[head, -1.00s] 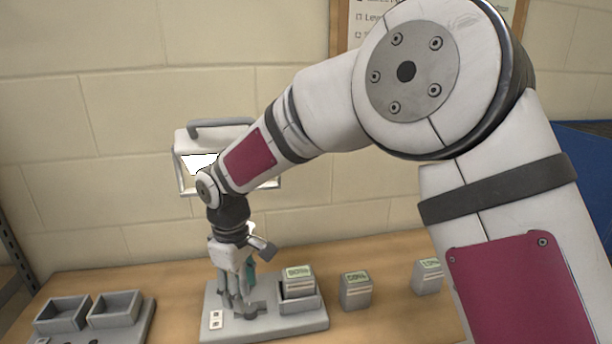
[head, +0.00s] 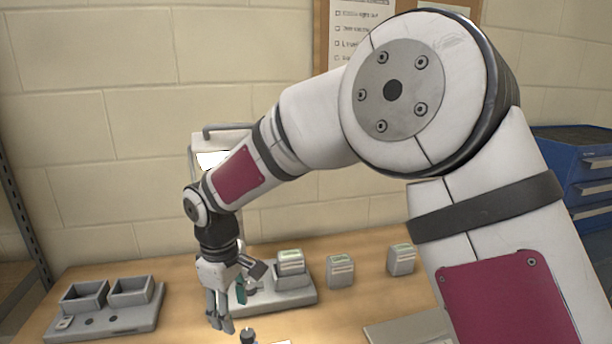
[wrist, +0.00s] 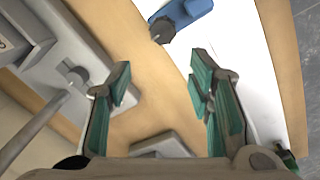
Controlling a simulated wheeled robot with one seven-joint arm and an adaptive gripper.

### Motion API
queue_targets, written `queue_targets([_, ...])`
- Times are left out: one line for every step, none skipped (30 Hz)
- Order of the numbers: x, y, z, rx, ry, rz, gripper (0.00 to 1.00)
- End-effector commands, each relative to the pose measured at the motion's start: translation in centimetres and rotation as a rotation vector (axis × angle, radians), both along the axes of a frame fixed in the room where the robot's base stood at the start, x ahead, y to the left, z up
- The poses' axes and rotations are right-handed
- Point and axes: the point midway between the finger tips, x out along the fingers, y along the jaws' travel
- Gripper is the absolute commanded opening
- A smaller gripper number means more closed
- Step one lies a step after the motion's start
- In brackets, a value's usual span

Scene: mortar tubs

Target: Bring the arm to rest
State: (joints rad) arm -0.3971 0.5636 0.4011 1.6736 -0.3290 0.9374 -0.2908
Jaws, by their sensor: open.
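My gripper (head: 222,318) hangs pointing down at the end of my bent arm, in front of the grey station with a labelled block in it. In the wrist view its two green-padded fingers (wrist: 162,95) stand wide apart with nothing between them. Below the fingers lie bare wooden table and the edge of a white sheet (wrist: 232,50). The fingers appear clear of the things around them.
The grey station (head: 290,298) holds a labelled block (head: 290,262). Two more labelled blocks (head: 340,271) (head: 401,260) stand to its right. A grey base with two tubs (head: 130,291) is at left. A blue object (wrist: 185,14) lies on the sheet. A blue drawer cabinet (head: 580,165) stands at right.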

Motion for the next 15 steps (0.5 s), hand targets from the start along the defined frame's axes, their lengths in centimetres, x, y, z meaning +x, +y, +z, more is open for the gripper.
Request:
queue_targets([0.2, -0.5, 0.4, -0.001, -0.007, -0.012, 0.47])
queue_targets([0.2, -0.8, 0.6, -0.001, -0.01, -0.018, 0.47])
queue_targets([0.2, -1.2, 0.9, -0.002, -0.013, -0.027, 0.47])
queue_targets([0.2, -1.4, 1.2, -0.003, -0.016, -0.033, 0.47])
queue_targets([0.2, -1.7, 1.4, -0.002, -0.019, -0.04, 0.47])
queue_targets([0.2, -2.2, 1.8, -0.003, -0.024, -0.05, 0.47])
queue_targets([0.2, -2.5, 2.1, -0.004, -0.027, -0.058, 0.47])
queue_targets([0.2, -2.8, 2.3, -0.004, -0.032, -0.066, 0.47])
queue_targets([0.2, -3.4, 2.8, -0.004, -0.037, -0.079, 0.47])
queue_targets([0.1, -3.8, 3.2, -0.005, -0.041, -0.088, 0.47])
queue_targets([0.1, -4.2, 3.6, -0.005, -0.046, -0.1, 0.47])
queue_targets([0.0, -4.9, 4.1, -0.005, -0.052, -0.115, 0.47])
queue_targets([0.0, -5.5, 4.5, -0.005, -0.059, -0.128, 0.47])
queue_targets([-0.1, -6.0, 4.9, -0.006, -0.064, -0.142, 0.47])
queue_targets([-0.2, -6.8, 5.6, -0.006, -0.072, -0.163, 0.47])
